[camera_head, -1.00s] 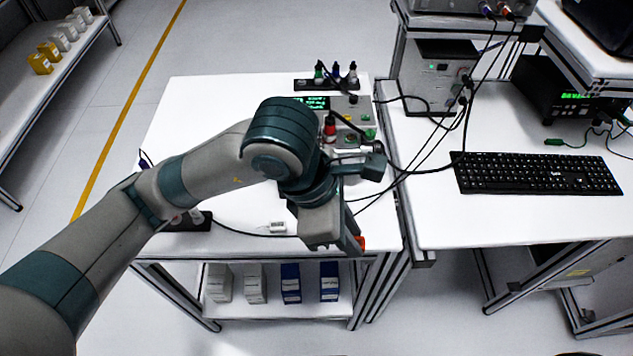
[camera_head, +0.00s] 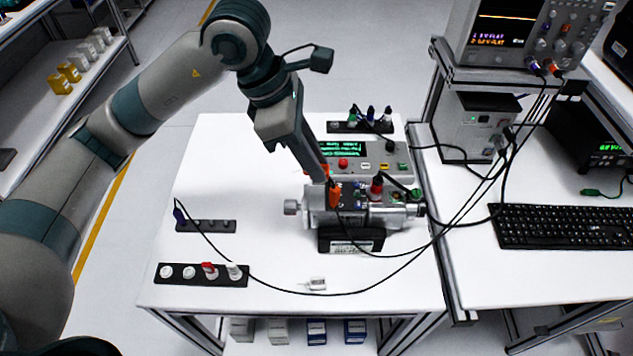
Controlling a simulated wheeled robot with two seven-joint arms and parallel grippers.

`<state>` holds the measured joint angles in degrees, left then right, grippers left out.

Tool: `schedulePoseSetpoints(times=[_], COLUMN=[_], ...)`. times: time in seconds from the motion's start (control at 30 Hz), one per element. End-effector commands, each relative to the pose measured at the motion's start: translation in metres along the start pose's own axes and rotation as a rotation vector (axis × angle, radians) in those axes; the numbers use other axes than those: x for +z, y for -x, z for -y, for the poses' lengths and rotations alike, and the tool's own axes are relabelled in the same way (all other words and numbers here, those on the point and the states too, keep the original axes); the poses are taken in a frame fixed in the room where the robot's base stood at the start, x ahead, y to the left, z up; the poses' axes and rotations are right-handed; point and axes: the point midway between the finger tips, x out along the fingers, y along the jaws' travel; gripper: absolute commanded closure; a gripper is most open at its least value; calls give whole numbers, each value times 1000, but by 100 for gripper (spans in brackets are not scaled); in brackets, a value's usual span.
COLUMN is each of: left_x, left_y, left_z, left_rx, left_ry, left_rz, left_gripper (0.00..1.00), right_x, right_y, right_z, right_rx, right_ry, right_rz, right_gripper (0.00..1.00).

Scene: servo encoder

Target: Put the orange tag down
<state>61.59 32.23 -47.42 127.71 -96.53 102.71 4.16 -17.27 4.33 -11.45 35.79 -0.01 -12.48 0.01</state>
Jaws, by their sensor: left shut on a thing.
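My left gripper (camera_head: 327,178) reaches down over the metal servo unit (camera_head: 378,213). It is shut on a small orange piece, the orange tag (camera_head: 335,195), at the top left of the unit. The fingers partly hide the tag, and I cannot tell whether it touches the unit. The unit lies in a black stand with a white label (camera_head: 352,246). My right gripper is not in view.
A control box with a green display (camera_head: 347,150) stands behind the servo unit. A black cable (camera_head: 385,274) loops across the white table (camera_head: 225,165). Black holder strips (camera_head: 200,283) lie at the front left. A keyboard (camera_head: 560,227) lies on the right bench.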

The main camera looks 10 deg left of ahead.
Motion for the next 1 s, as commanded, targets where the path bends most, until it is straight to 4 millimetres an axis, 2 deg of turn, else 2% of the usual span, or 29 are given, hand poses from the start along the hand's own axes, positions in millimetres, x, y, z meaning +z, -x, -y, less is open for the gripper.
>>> schedulePoseSetpoints(times=[0.07,0.2,0.57,0.77,1.0], left_x=[-3,-6,-6,-12,-24], left_y=[10,17,17,4,-26], left_z=[-6,-10,-10,-10,-9], left_rx=[7,12,12,9,8], left_ry=[13,23,24,26,25], left_rz=[4,8,8,6,7], left_gripper=[100,100,100,100,100], right_x=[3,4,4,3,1], right_y=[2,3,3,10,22], right_z=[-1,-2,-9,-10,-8], right_rx=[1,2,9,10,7], right_ry=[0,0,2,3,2], right_rz=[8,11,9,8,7], right_gripper=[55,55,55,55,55])
